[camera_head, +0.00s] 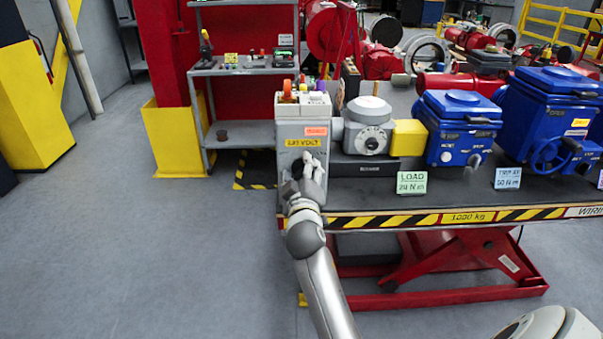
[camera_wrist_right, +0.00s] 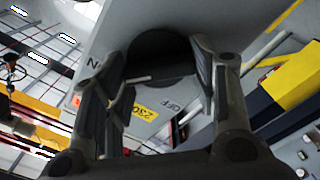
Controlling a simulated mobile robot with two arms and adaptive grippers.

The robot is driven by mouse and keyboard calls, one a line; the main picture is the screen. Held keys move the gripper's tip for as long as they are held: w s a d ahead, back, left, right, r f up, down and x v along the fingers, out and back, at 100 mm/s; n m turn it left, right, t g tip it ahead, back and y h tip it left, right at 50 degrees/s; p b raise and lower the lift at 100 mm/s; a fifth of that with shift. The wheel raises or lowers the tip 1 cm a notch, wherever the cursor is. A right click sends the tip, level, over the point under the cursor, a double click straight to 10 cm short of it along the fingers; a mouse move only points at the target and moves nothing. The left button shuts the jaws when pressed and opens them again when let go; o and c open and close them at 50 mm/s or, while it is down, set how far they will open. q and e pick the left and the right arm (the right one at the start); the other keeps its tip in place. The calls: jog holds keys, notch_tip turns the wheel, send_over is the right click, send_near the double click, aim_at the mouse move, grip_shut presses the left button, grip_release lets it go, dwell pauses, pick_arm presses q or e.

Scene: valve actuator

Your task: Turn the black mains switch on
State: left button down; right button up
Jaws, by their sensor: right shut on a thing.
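The grey switch box (camera_head: 289,161) stands at the left end of the black-topped lift table, with a yellow voltage label and an orange label on its front. My right gripper (camera_head: 311,172) is at the lower front of this box and hides the switch in the head view. In the right wrist view, the round black mains switch (camera_wrist_right: 160,52) lies between the fingers of my right gripper (camera_wrist_right: 161,70), which is shut on it. A pale line shows on the switch. A partly hidden "N" is left of the switch and "OFF" is below right. My left gripper is not in view.
The lift table (camera_head: 350,199) has a striped front edge. A grey actuator (camera_head: 368,125) with a yellow block and blue actuators (camera_head: 461,115) stand right of the box. Coloured buttons (camera_head: 303,88) are on top of the box. The floor to the left is clear.

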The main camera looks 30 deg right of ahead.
jog(key=shift+f, duration=0.1)
jog(key=o, duration=1)
jog(key=v, duration=0.7)
jog(key=shift+s+a, duration=0.2)
